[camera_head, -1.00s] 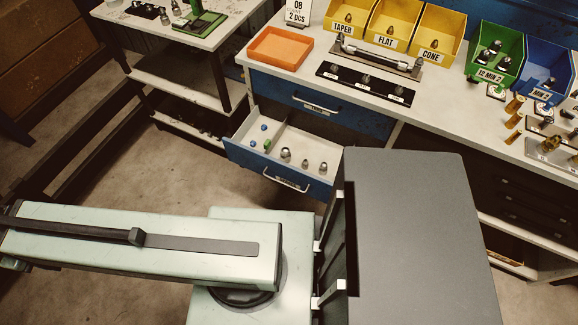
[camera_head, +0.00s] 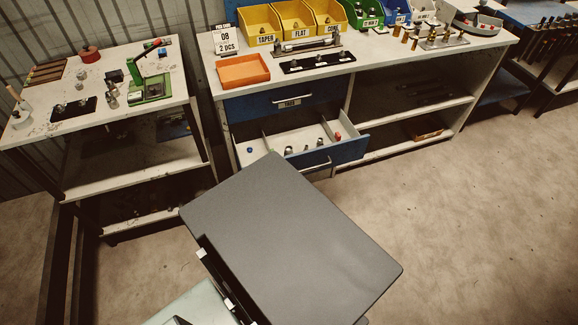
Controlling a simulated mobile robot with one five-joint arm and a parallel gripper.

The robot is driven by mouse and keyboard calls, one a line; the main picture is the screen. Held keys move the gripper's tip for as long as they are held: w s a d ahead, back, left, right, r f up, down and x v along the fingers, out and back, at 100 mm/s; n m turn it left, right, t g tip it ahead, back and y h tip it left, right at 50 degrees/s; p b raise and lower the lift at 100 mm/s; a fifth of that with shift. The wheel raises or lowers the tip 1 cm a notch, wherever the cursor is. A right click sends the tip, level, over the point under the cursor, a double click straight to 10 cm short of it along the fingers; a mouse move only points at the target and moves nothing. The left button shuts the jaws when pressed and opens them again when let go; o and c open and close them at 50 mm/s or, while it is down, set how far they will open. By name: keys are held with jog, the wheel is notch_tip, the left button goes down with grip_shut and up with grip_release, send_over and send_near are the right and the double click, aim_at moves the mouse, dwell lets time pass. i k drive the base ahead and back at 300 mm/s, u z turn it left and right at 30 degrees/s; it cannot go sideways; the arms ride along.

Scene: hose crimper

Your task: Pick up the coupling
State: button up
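My gripper is not in view. Only the grey top of my own body and a bit of pale casing show at the bottom. I cannot tell which part is the coupling. An open drawer (camera_head: 346,153) under the workbench holds several small parts. Among them are silver fittings (camera_head: 289,150), a red piece (camera_head: 338,136) and a blue piece (camera_head: 249,150). Some of the drawer's inside is hidden by its front panel. Small fittings also stand on a black strip (camera_head: 318,63) on the bench, and larger metal parts sit on a left table (camera_head: 150,112).
The workbench (camera_head: 222,72) carries an orange tray (camera_head: 243,70), yellow bins (camera_head: 262,22), a green bin (camera_head: 362,14) and a sign reading 08, 2 pcs (camera_head: 227,38). A green press (camera_head: 150,85) stands on the left table. Open floor (camera_head: 450,215) lies to the right.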

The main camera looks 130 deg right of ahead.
aim_at(320, 143)
jog(key=u, duration=0.05)
jog(key=i, duration=0.95)
jog(key=z, duration=3.85)
jog(key=i, duration=1.05)
